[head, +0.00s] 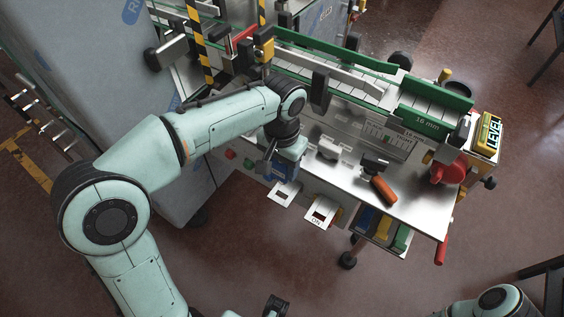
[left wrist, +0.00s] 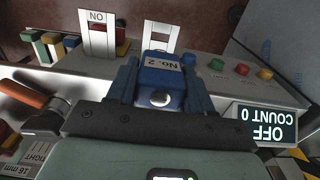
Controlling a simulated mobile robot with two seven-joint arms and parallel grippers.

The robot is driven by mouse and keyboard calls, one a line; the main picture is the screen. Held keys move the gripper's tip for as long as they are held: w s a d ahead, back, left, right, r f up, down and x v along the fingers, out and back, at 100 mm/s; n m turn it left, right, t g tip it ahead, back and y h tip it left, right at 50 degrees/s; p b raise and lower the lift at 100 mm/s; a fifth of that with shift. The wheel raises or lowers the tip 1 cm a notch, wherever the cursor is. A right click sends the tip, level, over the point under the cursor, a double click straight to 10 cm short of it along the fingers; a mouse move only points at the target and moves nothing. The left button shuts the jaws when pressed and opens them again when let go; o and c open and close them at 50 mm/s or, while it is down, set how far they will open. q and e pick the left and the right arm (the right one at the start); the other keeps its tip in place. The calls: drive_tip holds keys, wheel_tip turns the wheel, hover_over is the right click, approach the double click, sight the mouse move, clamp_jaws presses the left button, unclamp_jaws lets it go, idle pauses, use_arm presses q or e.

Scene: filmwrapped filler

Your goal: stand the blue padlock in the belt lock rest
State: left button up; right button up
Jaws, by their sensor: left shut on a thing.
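My left gripper (head: 284,172) is shut on the blue padlock (left wrist: 161,80), whose body carries a "No. 2" label. In the head view the padlock (head: 278,171) is partly hidden by the gripper, at the bench's front edge. Two white slotted plates stick out from this edge: a plain one (head: 282,193) just below the padlock and one marked "ON" (head: 321,212) to its right. In the left wrist view the plain plate (left wrist: 158,30) is just beyond the padlock. I cannot tell which holder is the belt lock rest. A dark part (head: 275,306) at the bottom may be my right gripper; its jaws are unclear.
Coloured blocks (head: 380,229) sit in a low holder on the front. Push buttons (left wrist: 240,69) and a counter display (left wrist: 266,124) are near the gripper. A conveyor runs behind.

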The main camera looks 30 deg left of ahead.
use_arm(q)
drive_tip(key=shift+f+b, duration=0.5)
drive_tip(key=shift+f, duration=0.45)
drive_tip(key=shift+f+b, duration=1)
drive_tip(key=shift+f, duration=0.5)
drive_tip(key=shift+f+b, duration=1.3)
drive_tip(key=shift+f, duration=0.75)
drive_tip(key=shift+f, duration=0.35)
drive_tip(key=o, duration=1.2)
wheel_tip(320, 180, up, 13)
drive_tip(key=p, duration=0.3)
drive_tip(key=shift+r, duration=0.2)
